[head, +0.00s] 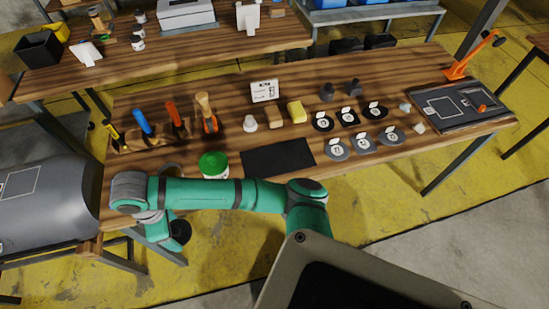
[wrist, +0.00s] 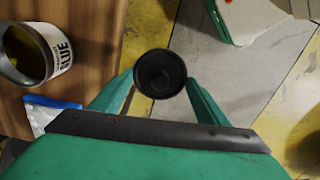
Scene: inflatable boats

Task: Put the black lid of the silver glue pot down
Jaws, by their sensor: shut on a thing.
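The round black lid (wrist: 160,73) is held between the two green fingers of my gripper (wrist: 160,84) in the wrist view. The lid is off the pot and appears over the floor, just beyond the table edge. In the head view the black lid (head: 181,232) shows at the end of my arm, in front of the workbench. The silver glue pot (wrist: 38,55) stands open on the wooden table at the left of the wrist view, with yellowish glue inside. In the head view the pot (head: 172,168) is partly hidden behind my arm.
The wooden workbench (head: 385,75) holds a green-topped can (head: 213,165), a black mat (head: 278,158), a tool rack (head: 150,140) and several round patches. A grey inflatable tube (head: 45,205) lies at the left. A blue and white item (wrist: 50,105) lies near the pot.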

